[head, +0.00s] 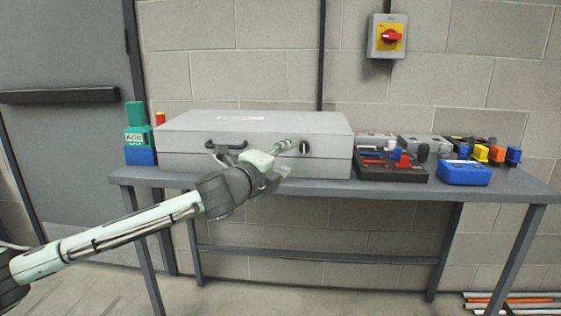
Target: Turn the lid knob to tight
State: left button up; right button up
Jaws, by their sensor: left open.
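A large grey case (225,132) lies closed on the table. A small black lid knob (304,147) with a pale mark sits on the right part of its front face. A black carry handle (226,146) is to the left on the same face. My left gripper (286,157) is open in front of the case, just left of the knob in the picture. One finger reaches close to the knob; I cannot tell whether it touches. The knob itself shows clear of the fingers. My right gripper is not in view.
The grey table (330,190) stands against a block wall. A green and blue stack (137,134) is left of the case. A dark tray (390,172), a blue box (464,173) and small coloured parts stand to the right. A red-handled yellow switch (389,36) hangs above.

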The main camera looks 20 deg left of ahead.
pick_arm(q)
jog(key=shift+s+a+r, duration=0.1)
jog(key=shift+s+a, duration=0.05)
jog(key=shift+s, duration=1.05)
jog(key=s+a+f+n+g+y, duration=0.15)
jog(key=f+n, duration=0.25)
jog(key=f, duration=0.8)
jog(key=s+a+f+n+g, duration=0.1)
jog(key=s+f+n+g, duration=0.25)
jog(key=f, duration=0.85)
jog(key=s+a+f+n+g+y, duration=0.15)
jog(key=f+n, duration=0.25)
jog(key=f, duration=0.8)
jog(key=s+f+n+g, duration=0.8)
jog(key=s+f, duration=2)
jog(key=s, duration=0.3)
jog(key=shift+s+d, duration=0.3)
jog(key=shift+d, duration=0.05)
